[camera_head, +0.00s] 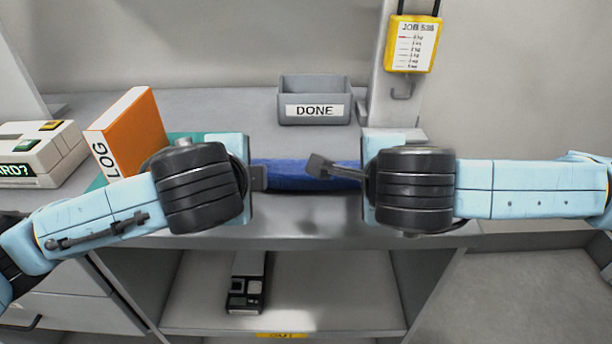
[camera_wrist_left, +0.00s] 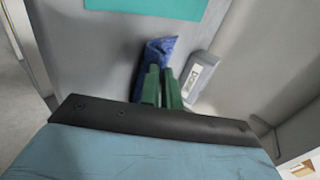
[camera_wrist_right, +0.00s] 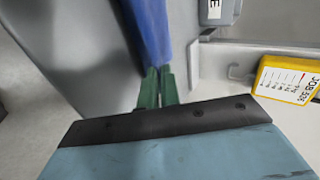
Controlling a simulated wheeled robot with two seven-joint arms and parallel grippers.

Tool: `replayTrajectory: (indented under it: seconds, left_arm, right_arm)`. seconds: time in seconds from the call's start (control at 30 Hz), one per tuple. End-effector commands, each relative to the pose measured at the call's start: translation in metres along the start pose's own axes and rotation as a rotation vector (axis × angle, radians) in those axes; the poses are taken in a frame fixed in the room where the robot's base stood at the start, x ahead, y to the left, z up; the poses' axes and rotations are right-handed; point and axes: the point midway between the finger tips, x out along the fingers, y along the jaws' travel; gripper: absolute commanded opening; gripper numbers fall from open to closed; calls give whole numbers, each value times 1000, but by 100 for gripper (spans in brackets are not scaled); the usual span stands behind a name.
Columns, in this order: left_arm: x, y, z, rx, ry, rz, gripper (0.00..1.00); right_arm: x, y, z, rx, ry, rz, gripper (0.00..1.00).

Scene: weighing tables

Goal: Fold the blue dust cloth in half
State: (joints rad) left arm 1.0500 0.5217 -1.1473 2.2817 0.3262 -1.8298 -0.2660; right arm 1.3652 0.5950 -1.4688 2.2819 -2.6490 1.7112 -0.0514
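The blue dust cloth (camera_head: 290,183) shows as a narrow, bunched strip between my two grippers, near the front edge of the table (camera_head: 230,110). My left gripper (camera_head: 259,178) is at its left end. In the left wrist view its green fingers (camera_wrist_left: 162,86) are close together with the cloth (camera_wrist_left: 158,50) running in between them. My right gripper (camera_head: 322,167) reaches the cloth from the right. In the right wrist view its fingers (camera_wrist_right: 158,88) are close together on the cloth (camera_wrist_right: 150,32). My grippers hide both ends of the cloth in the head view.
A grey DONE bin (camera_head: 314,103) stands behind the cloth. An orange LOG binder (camera_head: 133,130) and a label device (camera_head: 42,152) stand at the left. A yellow job card (camera_head: 412,45) hangs on a post. A shelf below holds a small dark device (camera_head: 246,283).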

Motion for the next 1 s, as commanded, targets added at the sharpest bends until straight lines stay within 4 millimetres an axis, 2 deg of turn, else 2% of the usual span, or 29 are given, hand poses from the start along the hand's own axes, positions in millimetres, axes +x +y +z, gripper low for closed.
replayTrajectory:
  seconds: [0.33,0.4,0.63,0.87,1.0]
  left_arm:
    - [0,2,0,-1,1,-18,0]
    - [0,2,0,-1,1,-18,11]
    - [0,2,0,-1,0,-17,40]
    - [-1,1,0,-1,1,-17,40]
    - [-12,-7,-1,-3,3,-20,40]
  right_arm:
    - [0,1,0,0,0,-18,0]
    - [0,1,0,0,0,-18,11]
    - [0,1,0,-1,0,-17,40]
    - [-1,1,0,-1,0,-17,40]
    - [-12,-7,0,0,-2,-19,40]
